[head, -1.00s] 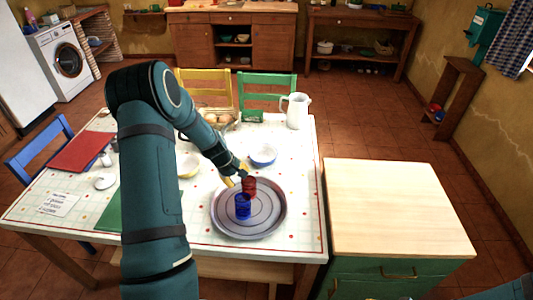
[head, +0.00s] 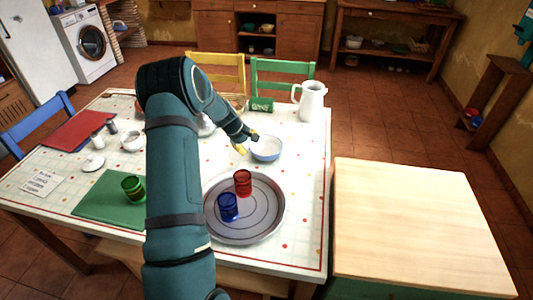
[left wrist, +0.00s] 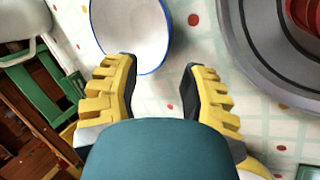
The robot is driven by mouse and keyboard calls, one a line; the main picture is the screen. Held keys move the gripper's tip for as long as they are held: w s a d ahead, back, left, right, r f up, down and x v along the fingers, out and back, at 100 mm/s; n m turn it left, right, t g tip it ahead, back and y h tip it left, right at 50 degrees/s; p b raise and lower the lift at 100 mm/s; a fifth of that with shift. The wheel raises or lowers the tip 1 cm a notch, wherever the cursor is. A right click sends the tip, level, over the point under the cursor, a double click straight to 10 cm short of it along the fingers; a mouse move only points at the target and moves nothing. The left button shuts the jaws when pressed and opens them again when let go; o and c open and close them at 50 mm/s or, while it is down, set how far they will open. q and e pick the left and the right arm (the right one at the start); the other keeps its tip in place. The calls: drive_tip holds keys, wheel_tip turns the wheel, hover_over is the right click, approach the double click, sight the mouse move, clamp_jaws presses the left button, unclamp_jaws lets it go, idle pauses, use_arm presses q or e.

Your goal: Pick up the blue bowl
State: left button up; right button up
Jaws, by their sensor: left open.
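The blue bowl (head: 266,150), white inside with a blue rim, stands upright on the table behind the round tray. My left gripper (head: 246,144) is at the bowl's left side in the head view, open, with yellow padded fingertips. In the left wrist view the bowl (left wrist: 135,30) lies ahead of the open, empty left gripper (left wrist: 160,85), its near rim close to the left fingertip. I cannot tell whether they touch. The right gripper is not in view.
The grey round tray (head: 245,232) holds a red glass (head: 243,183) and a blue glass (head: 228,207). A white jug (head: 310,102) stands behind the bowl at the right. A green glass (head: 133,188) is on a green mat (head: 98,205). A wooden-topped cabinet (head: 420,225) stands to the right.

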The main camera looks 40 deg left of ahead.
sight(266, 150)
use_arm(q)
drive_tip(key=x, duration=0.3)
drive_tip(key=shift+b+x, duration=0.75)
drive_tip(key=shift+x, duration=1.85)
drive_tip(key=shift+o, duration=0.3)
clamp_jaws()
